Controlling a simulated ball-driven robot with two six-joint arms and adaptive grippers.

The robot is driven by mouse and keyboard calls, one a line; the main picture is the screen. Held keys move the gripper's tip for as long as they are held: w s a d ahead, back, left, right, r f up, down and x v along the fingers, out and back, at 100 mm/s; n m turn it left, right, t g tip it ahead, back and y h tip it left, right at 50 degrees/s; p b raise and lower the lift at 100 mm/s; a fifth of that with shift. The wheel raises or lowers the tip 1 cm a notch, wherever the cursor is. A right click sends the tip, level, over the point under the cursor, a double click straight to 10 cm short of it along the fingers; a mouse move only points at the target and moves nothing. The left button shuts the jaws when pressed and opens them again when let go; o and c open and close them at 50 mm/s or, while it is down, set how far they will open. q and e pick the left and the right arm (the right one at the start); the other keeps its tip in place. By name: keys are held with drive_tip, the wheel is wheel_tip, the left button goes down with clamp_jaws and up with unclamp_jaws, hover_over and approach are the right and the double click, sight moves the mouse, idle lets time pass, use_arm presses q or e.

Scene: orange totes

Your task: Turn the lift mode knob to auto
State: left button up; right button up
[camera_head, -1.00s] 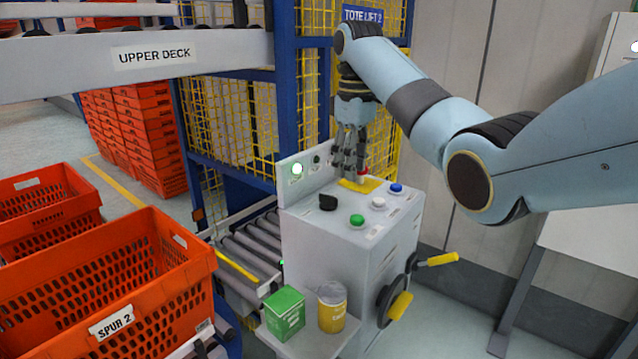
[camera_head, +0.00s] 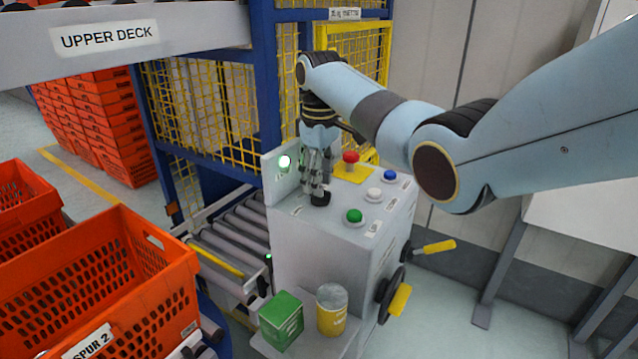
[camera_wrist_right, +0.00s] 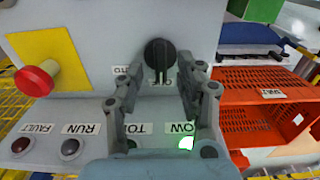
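The black lift mode knob (camera_head: 320,200) sits on top of the grey control box (camera_head: 300,238). In the right wrist view the knob (camera_wrist_right: 160,54) shows as a round dial with a raised bar; its printed labels are partly hidden. My right gripper (camera_head: 317,190) points down at the knob from above. In the wrist view its two fingers (camera_wrist_right: 160,72) are apart, one to each side of the knob, with a gap on both sides. I cannot tell how deep the fingertips reach. My left gripper is not in view.
A red mushroom button (camera_head: 351,157) on a yellow plate, a blue button (camera_head: 390,175), a white button (camera_head: 374,194) and a green button (camera_head: 354,215) share the box top. A lit lamp (camera_head: 285,162) is on the back panel. A green carton (camera_head: 281,320) and can (camera_head: 332,310) stand in front.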

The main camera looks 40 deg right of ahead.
drive_tip(key=shift+s+f, duration=0.1)
drive_tip(key=shift+f, duration=0.85)
drive_tip(key=shift+c, duration=0.4)
clamp_jaws()
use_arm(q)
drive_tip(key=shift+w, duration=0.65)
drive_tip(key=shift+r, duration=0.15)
use_arm(e)
drive_tip(key=shift+r, duration=0.1)
